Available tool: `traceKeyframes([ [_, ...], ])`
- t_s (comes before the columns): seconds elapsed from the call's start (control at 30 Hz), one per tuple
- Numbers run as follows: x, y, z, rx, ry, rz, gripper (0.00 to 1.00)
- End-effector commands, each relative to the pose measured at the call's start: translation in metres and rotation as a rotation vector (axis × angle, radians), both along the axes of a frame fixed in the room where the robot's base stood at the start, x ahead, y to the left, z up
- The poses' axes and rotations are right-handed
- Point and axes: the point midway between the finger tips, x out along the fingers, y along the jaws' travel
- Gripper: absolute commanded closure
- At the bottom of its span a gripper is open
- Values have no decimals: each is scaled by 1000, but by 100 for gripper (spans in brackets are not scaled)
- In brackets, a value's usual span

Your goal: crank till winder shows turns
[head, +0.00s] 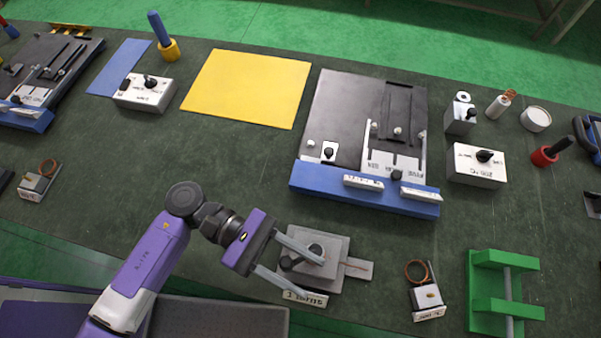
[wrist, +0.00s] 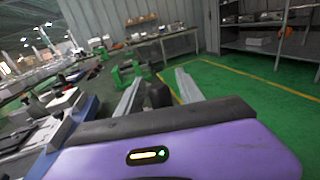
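The winder (head: 335,248) is a grey square block near the table's front edge, with a black crank knob (head: 316,249) on top and a flat strip out to its right. A white label at its front (head: 305,298) seems to read "1 turns"; the digit is small. My gripper (head: 312,277) reaches in from the left, low over the winder, its two fingers spread. In the wrist view a dark upright piece, likely the knob (wrist: 159,95), stands between the fingers with gaps on both sides. I cannot tell whether either finger touches the crank.
A labelled block with a copper coil (head: 426,295) and a green stand (head: 505,290) are to the right. A black board with a blue front edge (head: 365,200) lies behind the winder. A white switch box (head: 476,166) stands further right.

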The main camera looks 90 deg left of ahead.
Motion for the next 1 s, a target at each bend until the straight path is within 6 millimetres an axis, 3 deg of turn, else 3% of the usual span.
traceKeyframes([
  [0.27, -7, 3, -1, 0, 1, 0, 56],
  [0.7, -63, 30, -2, 0, 2, 0, 56],
  [1.0, -71, 33, 0, 0, 0, -1, 56],
])
